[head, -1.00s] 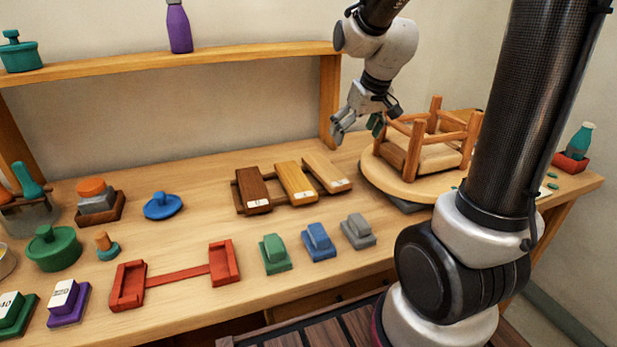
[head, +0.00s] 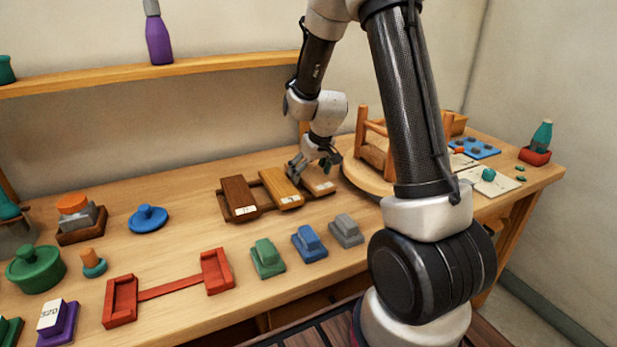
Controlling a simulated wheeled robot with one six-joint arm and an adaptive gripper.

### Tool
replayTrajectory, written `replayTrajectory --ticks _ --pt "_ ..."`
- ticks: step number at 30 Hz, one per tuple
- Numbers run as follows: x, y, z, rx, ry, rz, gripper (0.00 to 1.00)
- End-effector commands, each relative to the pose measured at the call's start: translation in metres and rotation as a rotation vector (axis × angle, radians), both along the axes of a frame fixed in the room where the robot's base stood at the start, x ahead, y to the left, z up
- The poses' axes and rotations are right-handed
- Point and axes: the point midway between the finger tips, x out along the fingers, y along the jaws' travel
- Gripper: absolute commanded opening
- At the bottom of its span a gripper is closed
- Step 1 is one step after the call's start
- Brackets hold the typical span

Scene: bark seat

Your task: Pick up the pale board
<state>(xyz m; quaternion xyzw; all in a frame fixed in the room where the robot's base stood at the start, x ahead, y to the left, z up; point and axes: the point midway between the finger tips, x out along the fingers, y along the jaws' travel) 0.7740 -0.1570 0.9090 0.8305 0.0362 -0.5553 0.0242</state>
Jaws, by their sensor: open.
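The pale board (head: 322,187) lies at the right end of a row of three boards on a low dark rack. Only its near end with a white label shows clearly; my gripper hides much of the rest. My gripper (head: 313,172) is open and low over the pale board, fingers pointing down. I cannot tell whether the fingers touch the board or straddle it. The yellow-brown board (head: 279,187) is just left of the gripper, and the dark brown board (head: 238,197) is farther left.
An upturned wooden stool (head: 373,150) stands close on the right, partly behind my arm. Grey (head: 346,231), blue (head: 309,244) and green (head: 267,259) blocks sit in front. A red bracket (head: 170,287) lies front left. A shelf (head: 150,77) runs behind.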

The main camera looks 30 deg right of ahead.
Motion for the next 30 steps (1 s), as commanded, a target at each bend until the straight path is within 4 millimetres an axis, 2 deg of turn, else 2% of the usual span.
replayTrajectory --ticks 5,15,23,26,30 --pt "0.000 0.000 0.000 0.000 -0.001 0.000 0.88" --pt "0.000 0.000 0.000 0.000 0.000 0.000 0.33" --pt "0.001 0.000 0.002 0.000 -0.002 0.000 0.33" --pt "0.001 0.000 0.013 0.000 -0.004 0.001 0.33" --pt "0.001 0.000 0.042 0.001 -0.007 0.000 0.33"
